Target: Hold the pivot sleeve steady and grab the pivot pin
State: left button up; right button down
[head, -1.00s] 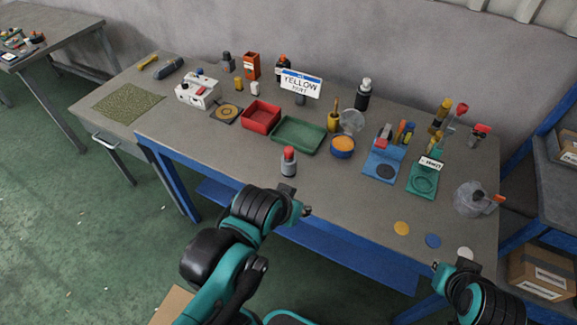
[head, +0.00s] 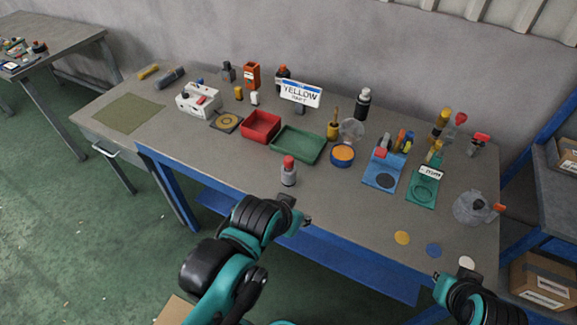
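I cannot tell for certain which items are the pivot sleeve and the pivot pin; no part is labelled so. A small grey cylinder with a red top (head: 288,172) stands upright near the table's front edge. My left gripper (head: 300,216) is just in front of it and lower in the picture, apart from it. My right gripper (head: 445,277) is at the front right corner, near a white disc (head: 466,262). Both grippers are small and partly hidden by my arms, so their fingers cannot be read. I see nothing held in either.
A red tray (head: 261,126) and a green tray (head: 299,144) lie mid-table. A blue stand (head: 383,178) and a green stand (head: 421,192) are to the right. The table front between the arms is mostly clear.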

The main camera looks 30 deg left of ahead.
aim_at(288, 160)
jog(key=j+z, duration=0.6)
jog(key=z, duration=0.25)
jog(key=k+j, duration=0.1)
jog(key=j, duration=0.35)
jog(key=k+j+z, duration=0.15)
jog(key=j, duration=0.25)
jog(key=k+j, duration=0.15)
jog(key=j, duration=0.3)
jog(key=k+j+z, duration=0.1)
jog(key=j, duration=0.3)
jog(key=k+j, duration=0.2)
jog(key=j, duration=0.2)
jog(key=k+j+z, duration=0.15)
jog(key=j, duration=0.25)
